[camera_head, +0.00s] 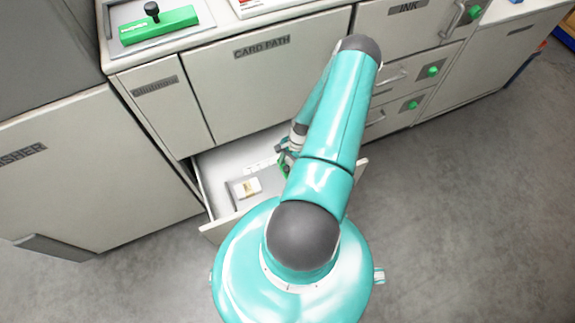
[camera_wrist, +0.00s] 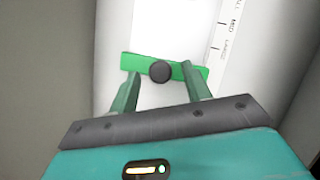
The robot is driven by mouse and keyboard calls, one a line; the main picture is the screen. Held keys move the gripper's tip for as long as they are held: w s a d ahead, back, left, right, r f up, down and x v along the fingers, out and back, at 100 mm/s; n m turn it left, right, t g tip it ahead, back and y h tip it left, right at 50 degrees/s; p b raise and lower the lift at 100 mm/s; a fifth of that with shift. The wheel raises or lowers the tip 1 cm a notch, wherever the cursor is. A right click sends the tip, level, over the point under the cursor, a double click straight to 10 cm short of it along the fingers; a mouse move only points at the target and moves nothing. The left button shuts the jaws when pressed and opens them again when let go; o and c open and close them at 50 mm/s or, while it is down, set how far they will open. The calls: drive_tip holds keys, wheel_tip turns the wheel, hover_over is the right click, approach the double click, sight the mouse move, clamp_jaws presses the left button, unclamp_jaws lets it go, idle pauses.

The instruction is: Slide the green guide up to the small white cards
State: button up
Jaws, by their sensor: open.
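The green guide is a narrow bar with a round black knob. In the wrist view the guide (camera_wrist: 139,63) lies crosswise ahead of my gripper (camera_wrist: 161,72). The jaws are open, one finger on each side of the knob, and I cannot tell whether they touch it. A plain white surface (camera_wrist: 170,30), perhaps the small white cards, lies just beyond the guide; its contact with the guide is unclear. In the head view my gripper (camera_head: 286,154) reaches into the open drawer (camera_head: 222,153), and only a green sliver of the guide (camera_head: 283,167) shows beside it.
A white scale strip (camera_wrist: 228,35) marked MED and LARGE runs beside the guide. A grey holder with a small pale item (camera_head: 248,188) sits in the drawer. Another green bar (camera_head: 160,27) lies on the counter. Cabinet fronts (camera_head: 270,85) stand behind; floor (camera_head: 470,220) is clear at right.

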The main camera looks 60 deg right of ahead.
drive_tip(key=shift+a+f, duration=0.15)
drive_tip(key=shift+f, duration=0.35)
drive_tip(key=shift+c, duration=0.5)
clamp_jaws()
drive_tip(key=w+a, duration=0.2)
drive_tip(key=a, duration=0.1)
drive_tip(key=w+a, duration=0.2)
drive_tip(key=a, duration=0.1)
drive_tip(key=w+a, duration=0.2)
drive_tip(key=a, duration=0.2)
drive_tip(key=shift+w+a, duration=0.1)
drive_tip(key=shift+o, duration=0.5)
unclamp_jaws()
drive_tip(key=v, duration=1.3)
drive_tip(key=shift+r, duration=0.4)
